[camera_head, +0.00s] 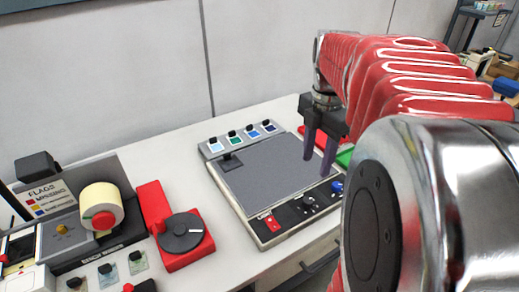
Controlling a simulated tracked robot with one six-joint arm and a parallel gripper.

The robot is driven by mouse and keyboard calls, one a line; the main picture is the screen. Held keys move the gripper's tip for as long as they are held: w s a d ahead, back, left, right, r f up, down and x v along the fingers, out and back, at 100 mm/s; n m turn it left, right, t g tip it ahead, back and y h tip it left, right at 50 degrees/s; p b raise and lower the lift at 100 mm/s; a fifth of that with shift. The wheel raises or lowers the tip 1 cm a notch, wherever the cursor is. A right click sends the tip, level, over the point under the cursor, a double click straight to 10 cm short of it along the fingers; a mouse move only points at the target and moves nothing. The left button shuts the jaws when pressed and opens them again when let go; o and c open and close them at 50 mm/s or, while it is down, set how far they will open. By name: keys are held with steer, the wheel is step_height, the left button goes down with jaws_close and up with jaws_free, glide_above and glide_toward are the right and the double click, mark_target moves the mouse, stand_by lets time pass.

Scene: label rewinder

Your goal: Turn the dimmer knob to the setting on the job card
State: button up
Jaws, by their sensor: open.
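A flat light-table-like unit (262,172) with a grey top sits on the white bench. Its black front strip carries a small dark round knob (309,200) with a pale mark, which looks like the dimmer knob; its setting is too small to read. My gripper (317,166) is open and empty, its two dark fingers pointing down, in the picture just above and right of this knob. I cannot tell its height above the unit. I cannot make out which item is the job card.
A red switch (271,222) and a blue button (337,187) flank the knob. Coloured swatches (233,140) line the unit's back edge. A red device with a black disc (181,233) and a label roll (101,206) stand left. My arm hides the right side.

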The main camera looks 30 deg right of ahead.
mark_target(309, 200)
steer(key=shift+f, duration=0.1)
step_height(309, 200, down, 14)
steer(key=shift+r, duration=0.15)
stand_by(0.6)
steer(key=c, duration=1.1)
